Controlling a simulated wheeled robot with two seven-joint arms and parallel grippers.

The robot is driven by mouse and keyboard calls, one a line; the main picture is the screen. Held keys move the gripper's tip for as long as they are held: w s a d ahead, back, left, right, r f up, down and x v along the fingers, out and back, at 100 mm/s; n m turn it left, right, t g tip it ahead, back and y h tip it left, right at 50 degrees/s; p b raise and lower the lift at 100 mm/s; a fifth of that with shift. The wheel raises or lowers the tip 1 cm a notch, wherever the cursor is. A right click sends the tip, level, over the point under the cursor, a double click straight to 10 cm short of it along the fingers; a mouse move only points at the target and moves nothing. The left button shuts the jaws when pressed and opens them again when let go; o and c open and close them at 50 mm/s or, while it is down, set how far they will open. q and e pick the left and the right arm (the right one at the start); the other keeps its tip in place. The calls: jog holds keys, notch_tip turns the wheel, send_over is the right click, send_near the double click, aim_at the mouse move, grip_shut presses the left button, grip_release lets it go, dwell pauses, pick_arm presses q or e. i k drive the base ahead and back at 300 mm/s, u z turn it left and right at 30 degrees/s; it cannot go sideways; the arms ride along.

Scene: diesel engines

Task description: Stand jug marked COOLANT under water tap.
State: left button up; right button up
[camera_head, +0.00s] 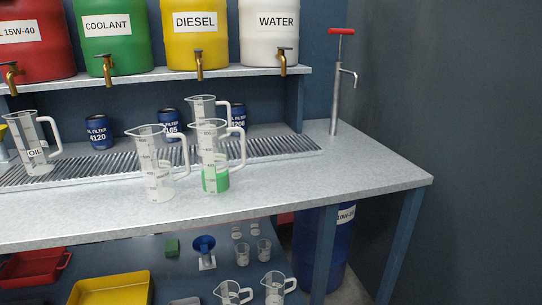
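The water tap (282,62) is a brass spout on the white barrel marked WATER, upper right. A clear jug with green in its lower part (215,180) stands upright on the bench, its handle to the right; I can read no COOLANT mark on it. A clear jug (157,170) stands just left of it. A third clear jug (201,104) stands behind, partly hidden by the green one. A jug marked OIL (36,155) stands at the far left. No jug shows directly under the water tap. Neither gripper is in view.
A ribbed drip grate (280,146) runs along the bench below the taps. Oil filter cans (97,132) stand behind it. A hand pump with a red handle (337,85) stands at the bench's right. Trays and small jugs fill the lower shelf.

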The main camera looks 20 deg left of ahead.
aim_at(287, 144)
jog(key=z, duration=0.05)
jog(key=i, duration=0.9)
jog(key=u, duration=0.5)
